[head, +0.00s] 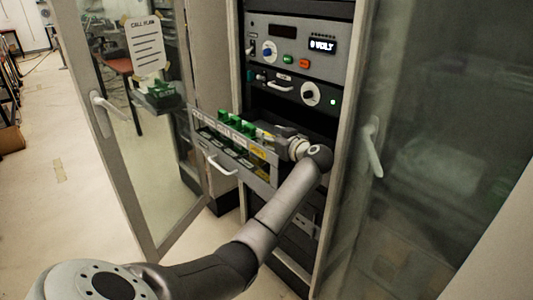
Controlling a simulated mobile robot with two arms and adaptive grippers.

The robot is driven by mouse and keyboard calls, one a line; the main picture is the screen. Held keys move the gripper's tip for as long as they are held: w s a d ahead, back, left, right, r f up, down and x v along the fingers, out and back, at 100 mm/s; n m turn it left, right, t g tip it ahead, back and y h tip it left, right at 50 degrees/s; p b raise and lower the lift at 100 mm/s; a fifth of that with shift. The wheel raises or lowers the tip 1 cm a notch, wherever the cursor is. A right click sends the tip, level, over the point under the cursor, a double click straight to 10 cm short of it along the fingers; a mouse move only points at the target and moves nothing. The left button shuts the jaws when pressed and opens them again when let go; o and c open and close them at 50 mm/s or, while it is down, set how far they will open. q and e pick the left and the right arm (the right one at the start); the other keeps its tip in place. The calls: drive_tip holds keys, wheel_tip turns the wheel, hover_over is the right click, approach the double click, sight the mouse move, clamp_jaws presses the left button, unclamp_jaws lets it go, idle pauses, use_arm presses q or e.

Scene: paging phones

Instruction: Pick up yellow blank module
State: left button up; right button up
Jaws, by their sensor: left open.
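A pulled-out drawer (268,178) juts from the rack and holds several green modules (236,125) in a row. At its right end a small yellow patch (265,137) shows beside my fingers; it may be the yellow blank module, mostly hidden by the gripper. A yellow label (258,153) is on the drawer front below it. My left gripper (268,136) is open at the right end of the drawer, its fingers pointing left at the yellow patch. I cannot tell whether they touch it. My right gripper is not in view.
The rack's control panel (296,50) with knobs and a lit display is above the drawer. A glass door (125,130) stands open at left, with a paper sheet (145,45) on it. Another glass door (440,130) is close at right. The drawer has a white handle (222,167).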

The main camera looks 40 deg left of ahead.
use_arm(q)
drive_tip(key=shift+w+a+f, duration=0.1)
drive_tip(key=shift+a+f, duration=0.05)
drive_tip(key=shift+a, duration=0.25)
drive_tip(key=shift+c, duration=0.2)
clamp_jaws()
drive_tip(key=shift+r, duration=0.2)
